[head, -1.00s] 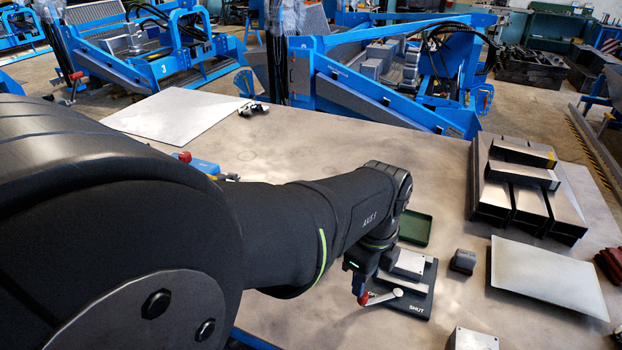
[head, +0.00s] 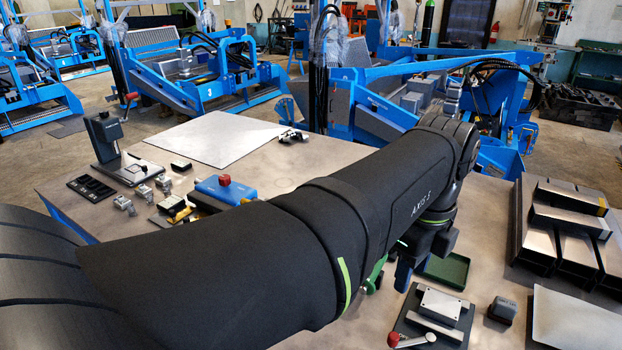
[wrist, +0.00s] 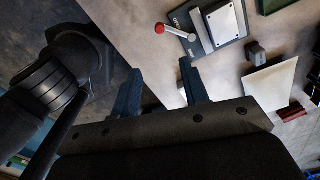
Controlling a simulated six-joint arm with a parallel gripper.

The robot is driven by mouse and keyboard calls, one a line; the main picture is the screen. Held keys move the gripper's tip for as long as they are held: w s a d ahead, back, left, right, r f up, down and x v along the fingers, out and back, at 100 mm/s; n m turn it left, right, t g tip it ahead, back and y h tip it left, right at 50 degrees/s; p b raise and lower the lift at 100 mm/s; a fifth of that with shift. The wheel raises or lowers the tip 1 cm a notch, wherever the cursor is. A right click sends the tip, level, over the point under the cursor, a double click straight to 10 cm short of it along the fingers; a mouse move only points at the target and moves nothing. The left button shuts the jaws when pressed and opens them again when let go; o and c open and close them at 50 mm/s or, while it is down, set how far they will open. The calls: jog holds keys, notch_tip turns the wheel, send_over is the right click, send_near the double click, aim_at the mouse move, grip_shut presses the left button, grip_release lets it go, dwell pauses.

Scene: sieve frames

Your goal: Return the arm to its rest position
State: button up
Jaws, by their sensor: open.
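My arm, black with a lime stripe, reaches across the table in the head view. My gripper (head: 388,278) is partly hidden behind the arm there, above the table. In the wrist view, my gripper (wrist: 160,88) shows two blue fingers spread apart with nothing between them. A black fixture with a metal block (head: 440,305) and a red-knobbed lever stands on the table, apart from my gripper. The same fixture shows in the wrist view (wrist: 222,25), beyond the fingertips.
A green tray (head: 445,270) lies beside the fixture, with a small dark block (head: 502,310) to the right. Metal channels (head: 565,225) are stacked at the right. Small parts and a blue tool (head: 222,190) occupy the left. A metal sheet (head: 215,138) lies at the back.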

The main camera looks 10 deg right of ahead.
aim_at(394, 335)
jog(key=shift+f, duration=0.1)
notch_tip(394, 335, down, 17)
jog(key=shift+f, duration=0.15)
dwell(0.4)
